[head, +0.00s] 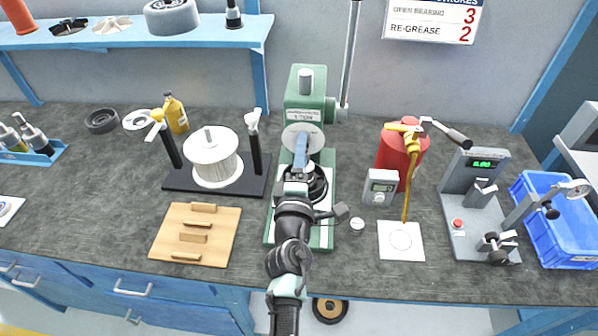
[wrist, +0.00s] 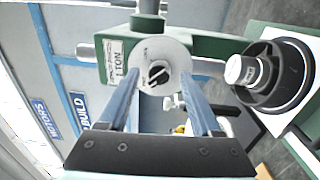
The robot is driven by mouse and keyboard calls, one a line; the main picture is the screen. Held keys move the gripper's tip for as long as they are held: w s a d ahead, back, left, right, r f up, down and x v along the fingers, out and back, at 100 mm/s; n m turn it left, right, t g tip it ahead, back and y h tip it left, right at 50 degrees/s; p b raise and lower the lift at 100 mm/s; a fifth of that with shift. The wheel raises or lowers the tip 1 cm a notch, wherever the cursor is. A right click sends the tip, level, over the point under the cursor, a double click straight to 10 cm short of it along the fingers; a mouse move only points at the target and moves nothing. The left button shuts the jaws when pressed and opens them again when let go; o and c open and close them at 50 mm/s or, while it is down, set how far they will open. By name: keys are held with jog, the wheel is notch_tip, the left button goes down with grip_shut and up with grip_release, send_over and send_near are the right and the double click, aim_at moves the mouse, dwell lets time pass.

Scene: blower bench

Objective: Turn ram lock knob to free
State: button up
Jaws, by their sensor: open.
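The ram lock knob (wrist: 157,72) is a small black knob with a pale pointer mark, in the middle of a white round dial (wrist: 160,50). The dial is on the green press (wrist: 215,48) with a "1 TON" label; in the head view the press (head: 304,101) stands mid-bench. My gripper (wrist: 160,77) is open, its two blue fingers reaching toward the dial on either side of the knob. They look apart from the knob. In the head view my gripper (head: 300,152) is in front of the dial and hides its lower part.
A grey cylinder in a black round part (wrist: 262,75) sits right of the dial. On the bench, a spool stand (head: 215,165) is left of the press; a red tank (head: 392,155) and grey meter (head: 380,187) are right. A wooden board (head: 195,232) lies front left.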

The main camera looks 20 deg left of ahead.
jog(key=p+v, duration=0.1)
jog(key=v, duration=1.1)
jog(key=shift+s, duration=0.3)
jog(key=w+d+r+m+t+h, duration=0.15)
jog(key=d+r+m, duration=0.25)
jog(key=r, duration=0.6)
jog(key=w+d+r+m+t+h, duration=0.1)
jog(key=d+r+m+t+h, duration=0.3)
jog(key=r, duration=0.6)
jog(key=w+d+r+m, duration=0.25)
jog(key=r+m, duration=0.25)
jog(key=r, duration=0.5)
jog(key=s+d+r+m+t, duration=0.2)
jog(key=s+r+m, duration=0.2)
jog(key=r, duration=0.6)
jog(key=s+d+r+m+t, duration=0.2)
jog(key=s+r+m, duration=0.2)
jog(key=s+r, duration=0.5)
jog(key=shift+r, duration=0.95)
